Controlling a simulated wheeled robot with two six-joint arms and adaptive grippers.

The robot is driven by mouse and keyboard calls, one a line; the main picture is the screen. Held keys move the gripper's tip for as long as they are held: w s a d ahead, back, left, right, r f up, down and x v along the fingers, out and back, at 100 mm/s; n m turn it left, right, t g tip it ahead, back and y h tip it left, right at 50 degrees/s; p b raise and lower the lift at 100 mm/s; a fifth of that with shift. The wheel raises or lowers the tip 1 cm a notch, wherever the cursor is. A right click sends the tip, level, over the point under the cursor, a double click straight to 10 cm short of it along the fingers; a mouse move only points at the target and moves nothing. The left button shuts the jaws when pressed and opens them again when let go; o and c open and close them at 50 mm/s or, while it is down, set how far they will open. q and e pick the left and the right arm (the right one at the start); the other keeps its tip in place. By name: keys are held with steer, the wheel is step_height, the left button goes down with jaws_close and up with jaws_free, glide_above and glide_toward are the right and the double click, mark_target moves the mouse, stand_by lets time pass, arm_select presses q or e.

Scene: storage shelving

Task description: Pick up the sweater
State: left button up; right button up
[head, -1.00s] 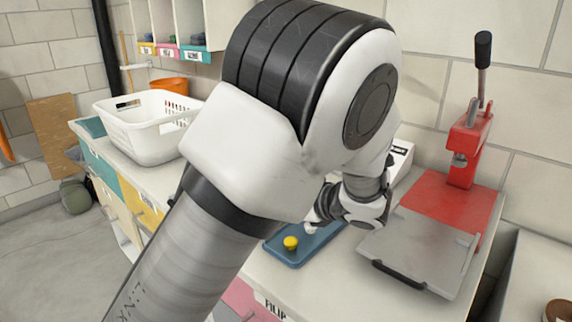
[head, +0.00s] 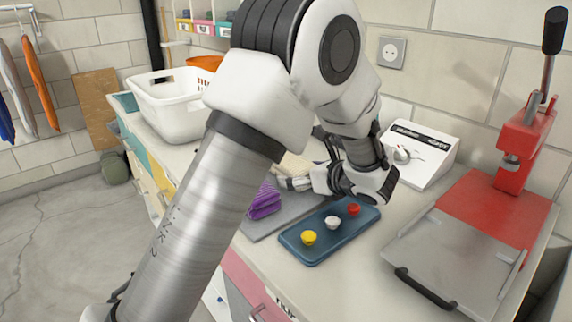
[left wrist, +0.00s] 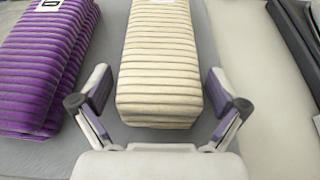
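A cream ribbed folded sweater (left wrist: 160,65) lies on a grey mat in the left wrist view. It is partly visible in the head view (head: 296,166), behind my arm. A purple ribbed folded sweater (left wrist: 48,68) lies to its left, and its end shows in the head view (head: 264,200). My left gripper (left wrist: 158,95) is open, with one finger on each side of the cream sweater's near end and gaps between. In the head view the left gripper (head: 296,184) is mostly hidden behind its own wrist. My right gripper is not in view.
A blue tray (head: 318,256) with yellow, white and red knobs is right of the grey mat (head: 262,228). A white device (head: 425,150) and a red press (head: 520,135) stand further right. A white basket (head: 180,118) stands at the back left.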

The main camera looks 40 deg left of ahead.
arm_select(q)
steer(key=c, duration=1.3)
step_height(320, 180, up, 10)
steer(key=shift+p, duration=0.95)
steer(key=shift+f, duration=0.1)
